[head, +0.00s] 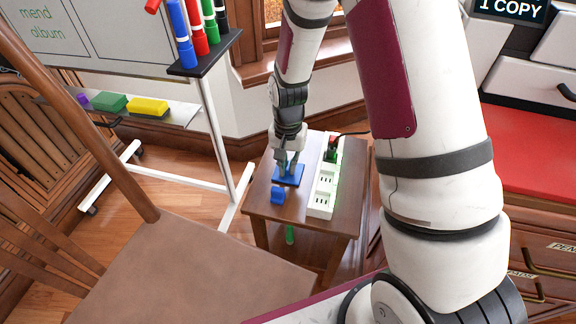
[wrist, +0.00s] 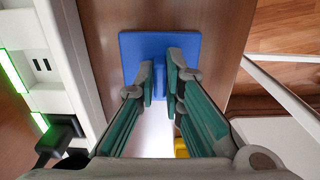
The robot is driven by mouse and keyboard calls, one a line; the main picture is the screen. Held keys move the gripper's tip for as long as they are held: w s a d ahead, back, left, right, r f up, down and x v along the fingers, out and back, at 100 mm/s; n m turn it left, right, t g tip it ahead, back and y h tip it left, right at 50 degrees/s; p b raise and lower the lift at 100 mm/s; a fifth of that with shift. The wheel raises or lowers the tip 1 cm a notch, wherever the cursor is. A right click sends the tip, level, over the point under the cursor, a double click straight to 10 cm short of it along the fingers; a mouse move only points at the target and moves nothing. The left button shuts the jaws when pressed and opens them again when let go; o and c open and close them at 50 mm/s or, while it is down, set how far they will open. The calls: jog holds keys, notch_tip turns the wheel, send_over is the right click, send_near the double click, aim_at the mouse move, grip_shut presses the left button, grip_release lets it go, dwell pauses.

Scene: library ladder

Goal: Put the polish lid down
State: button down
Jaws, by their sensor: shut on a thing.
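The polish lid seems to be the flat blue square plate (head: 291,180) at my gripper, over the small wooden side table (head: 262,207). In the wrist view the blue plate (wrist: 160,45) lies just beyond my fingertips, with a narrow blue raised part between them. My gripper (head: 288,168) points down and is shut on that raised part. The plate looks level and very close to the table top; I cannot tell whether it touches.
A white power strip (head: 323,195) with a dark plug (head: 331,150) lies along the table right of the lid. A brown chair (head: 185,260) stands in front at left. A whiteboard stand (head: 215,130) is behind it. Red-topped drawers (head: 530,150) are at right.

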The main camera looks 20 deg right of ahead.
aim_at(288, 167)
jog(key=shift+f, duration=0.15)
jog(key=c, duration=1.7)
grip_release()
notch_tip(288, 167, up, 12)
jog(key=p, duration=0.4)
jog(key=shift+r, duration=0.2)
